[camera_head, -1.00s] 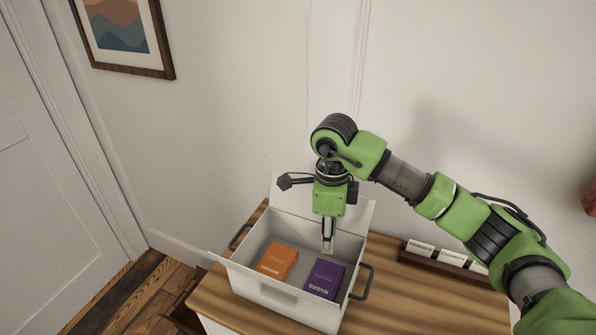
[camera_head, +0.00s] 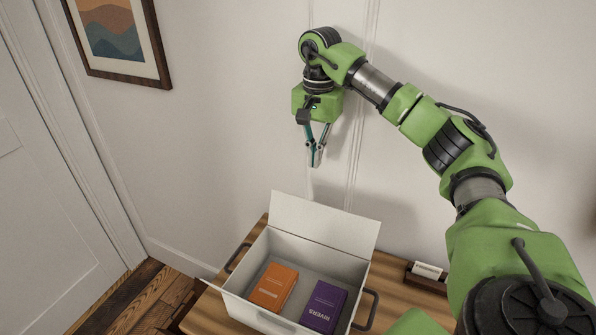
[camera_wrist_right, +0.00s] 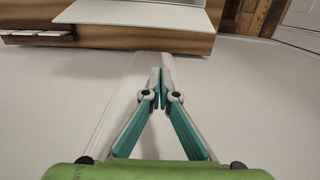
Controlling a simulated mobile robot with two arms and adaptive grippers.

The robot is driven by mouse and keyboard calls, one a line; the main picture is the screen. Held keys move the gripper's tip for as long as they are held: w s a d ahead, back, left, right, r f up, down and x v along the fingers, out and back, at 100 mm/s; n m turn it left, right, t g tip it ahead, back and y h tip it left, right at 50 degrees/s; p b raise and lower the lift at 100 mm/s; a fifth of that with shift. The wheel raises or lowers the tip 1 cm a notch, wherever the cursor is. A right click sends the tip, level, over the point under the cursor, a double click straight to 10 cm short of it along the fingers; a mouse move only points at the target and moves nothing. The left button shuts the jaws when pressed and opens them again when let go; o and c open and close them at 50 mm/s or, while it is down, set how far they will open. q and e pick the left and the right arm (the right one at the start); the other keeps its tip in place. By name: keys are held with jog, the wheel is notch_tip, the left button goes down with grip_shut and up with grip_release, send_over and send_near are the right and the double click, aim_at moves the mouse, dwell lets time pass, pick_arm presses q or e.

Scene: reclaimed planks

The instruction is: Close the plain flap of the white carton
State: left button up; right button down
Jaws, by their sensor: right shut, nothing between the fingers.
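The white carton (camera_head: 360,285) stands open on a wooden-topped surface. A plain flap (camera_head: 325,224) stands up along its far edge, leaning back toward the wall. An orange book (camera_head: 273,287) and a purple book (camera_head: 323,306) lie inside. My right gripper (camera_head: 316,163) is shut and empty, above and behind the raised flap, near the wall and apart from the carton. Its closed fingertips also show in the right wrist view (camera_wrist_right: 160,75), with a white panel (camera_wrist_right: 140,12) at the top. My left gripper is out of view.
Dark handles (camera_head: 367,310) stick out from the carton's sides. A card holder (camera_head: 428,276) sits on the wooden top (camera_head: 392,300) to the right, partly hidden by my arm. The wall (camera_head: 230,120) rises close behind. A framed picture (camera_head: 117,40) hangs at upper left.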

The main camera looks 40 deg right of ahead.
jog(key=s+a+f+p, duration=0.2)
jog(key=a+f+p, duration=0.1)
jog(key=f, duration=0.4)
jog(key=shift+a+f+p, duration=0.25)
jog(key=shift+f+p, duration=0.05)
jog(key=shift+p, duration=0.15)
jog(key=shift+d, duration=0.2)
